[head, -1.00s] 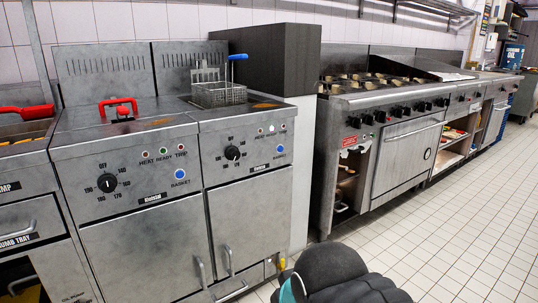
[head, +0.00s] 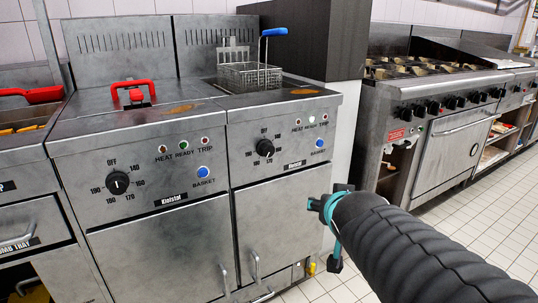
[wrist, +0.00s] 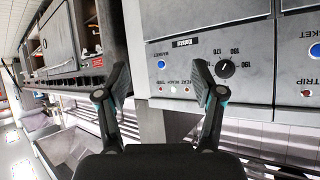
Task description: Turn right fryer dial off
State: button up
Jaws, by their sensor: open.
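The right fryer's black dial (head: 265,148) is on the grey sloped panel of the right fryer (head: 280,185); its exact setting is too small to read. The panel's middle indicator light (head: 311,119) looks bright, beside a blue basket button (head: 320,142). The same dial (wrist: 225,68) shows upside down in the wrist view, just beyond my right-hand finger. My gripper (wrist: 160,85) is open and empty, its fingers apart in front of the panel. In the head view, my gripper (head: 330,207) is right of and below the dial, apart from it.
The left fryer has its own dial (head: 118,182) and a red handle (head: 133,92) on top. A wire basket with a blue handle (head: 273,32) stands on the right fryer. The stove (head: 445,110) is to the right. Tiled floor (head: 490,230) is free in front.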

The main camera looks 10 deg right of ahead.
jog(key=w+d+r+t+y+b, duration=0.1)
jog(key=w+t, duration=0.1)
jog(key=w, duration=0.2)
jog(key=w+d+r+t+y, duration=0.1)
jog(key=w+r+t, duration=0.1)
jog(key=w, duration=0.3)
jog(key=n+t+y+b, duration=0.1)
jog(key=y+b, duration=0.1)
jog(key=y, duration=0.6)
send_near(270, 150)
jog(key=b+x, duration=0.1)
jog(key=x, duration=0.8)
jog(key=shift+w+a+f, duration=0.1)
jog(key=shift+w+f, duration=0.05)
jog(key=shift+w, duration=0.2)
jog(key=c, duration=1.1)
